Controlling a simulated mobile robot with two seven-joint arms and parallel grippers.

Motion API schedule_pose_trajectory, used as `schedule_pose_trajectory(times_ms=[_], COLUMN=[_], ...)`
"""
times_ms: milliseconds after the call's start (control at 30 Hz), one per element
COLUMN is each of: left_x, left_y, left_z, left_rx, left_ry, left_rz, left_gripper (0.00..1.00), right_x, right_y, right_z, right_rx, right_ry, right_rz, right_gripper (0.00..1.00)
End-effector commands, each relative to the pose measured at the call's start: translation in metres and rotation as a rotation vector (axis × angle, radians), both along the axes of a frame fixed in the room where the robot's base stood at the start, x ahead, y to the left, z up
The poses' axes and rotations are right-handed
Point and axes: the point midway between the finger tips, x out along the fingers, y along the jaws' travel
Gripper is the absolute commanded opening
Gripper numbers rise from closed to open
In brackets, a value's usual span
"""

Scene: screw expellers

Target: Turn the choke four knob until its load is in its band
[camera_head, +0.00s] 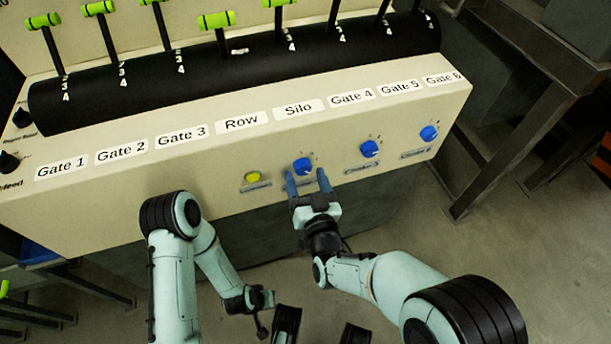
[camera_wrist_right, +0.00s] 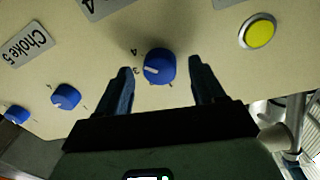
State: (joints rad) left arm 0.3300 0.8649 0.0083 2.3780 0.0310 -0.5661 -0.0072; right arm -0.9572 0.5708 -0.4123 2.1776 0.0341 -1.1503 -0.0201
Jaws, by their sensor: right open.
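The choke four knob (camera_head: 303,165) is a blue round knob with a white pointer mark on the panel's sloped front. In the right wrist view the same knob (camera_wrist_right: 160,65) sits between the fingers, with a gap on both sides; part of a label ending in 4 (camera_wrist_right: 97,5) shows near it. My right gripper (camera_head: 308,182) is open, its two fingers pointing at the knob; it also shows in the wrist view (camera_wrist_right: 160,78). Its fingers hide most of the label under the knob in the head view. My left arm is folded low at the left, its gripper's jaws unclear. No load reading is legible.
A yellow button (camera_head: 253,177) is left of the knob. Blue knobs for choke five (camera_head: 369,148) and, further right, another choke (camera_head: 428,133) share the panel. Green-handled levers (camera_head: 214,20) stand behind the labels. Steel framing (camera_head: 520,130) stands at the right.

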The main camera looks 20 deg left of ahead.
Motion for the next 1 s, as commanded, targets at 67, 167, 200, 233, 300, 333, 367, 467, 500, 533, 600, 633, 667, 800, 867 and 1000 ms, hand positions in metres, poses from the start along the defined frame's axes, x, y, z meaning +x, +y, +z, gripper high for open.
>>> schedule_pose_trajectory(times_ms=[67, 167, 200, 233, 300, 333, 367, 467, 500, 533, 600, 633, 667, 800, 867, 1000], left_x=[-0.0022, -0.0033, -0.0035, -0.0036, -0.0037, -0.0037, -0.0037, -0.0036, -0.0036, -0.0036, -0.0036, -0.0036, -0.0035, -0.0034, -0.0033, -0.0026], left_y=[0.0001, 0.0003, 0.0003, 0.0003, 0.0003, 0.0003, 0.0003, 0.0003, 0.0003, 0.0002, 0.0002, 0.0002, 0.0003, 0.0002, 0.0002, 0.0001], left_z=[-0.0021, -0.0028, -0.0028, -0.0029, -0.0029, -0.0029, -0.0028, -0.0029, -0.0029, -0.0028, -0.0028, -0.0028, -0.0028, -0.0027, -0.0026, -0.0020], left_rx=[-0.001, -0.001, -0.002, -0.002, -0.002, -0.002, -0.002, -0.002, -0.002, -0.002, -0.002, -0.002, -0.002, -0.001, -0.001, -0.001], left_ry=[0.008, 0.011, 0.012, 0.012, 0.012, 0.012, 0.012, 0.012, 0.012, 0.012, 0.012, 0.012, 0.012, 0.011, 0.011, 0.009], left_rz=[0.001, 0.001, 0.001, 0.001, 0.001, 0.001, 0.001, 0.001, 0.001, 0.001, 0.001, 0.001, 0.001, 0.001, 0.001, 0.000], left_gripper=[0.00, 0.00, 0.00, 0.00, 0.00, 0.00, 0.00, 0.00, 0.00, 0.00, 0.00, 0.00, 0.00, 0.00, 0.00, 0.00], right_x=[0.0057, 0.0091, 0.0095, 0.0097, 0.0097, 0.0097, 0.0096, 0.0095, 0.0096, 0.0094, 0.0094, 0.0094, 0.0094, 0.0094, 0.0094, 0.0094], right_y=[0.0032, 0.0050, 0.0053, 0.0054, 0.0054, 0.0054, 0.0053, 0.0053, 0.0052, 0.0052, 0.0052, 0.0052, 0.0052, 0.0052, 0.0051, 0.0051], right_z=[0.0000, 0.0002, 0.0002, 0.0002, 0.0002, 0.0002, 0.0002, 0.0002, 0.0002, 0.0002, 0.0002, 0.0002, 0.0002, 0.0002, 0.0001, 0.0000], right_rx=[0.000, 0.000, -0.001, -0.001, 0.000, 0.000, 0.000, 0.000, 0.000, 0.000, 0.000, 0.000, 0.000, -0.005, -0.012, -0.052], right_ry=[-0.002, -0.001, -0.001, 0.000, 0.000, 0.000, 0.000, 0.000, 0.000, 0.000, -0.001, -0.001, -0.001, -0.004, -0.009, -0.036], right_rz=[0.000, 0.000, 0.000, -0.001, -0.001, -0.001, -0.001, -0.001, -0.001, -0.001, 0.000, 0.000, 0.000, 0.000, 0.000, -0.001], right_gripper=[0.68, 0.68, 0.68, 0.68, 0.68, 0.68, 0.68, 0.55, 0.42, 0.33, 0.12, 0.12, 0.12, 0.12, 0.12, 0.12])
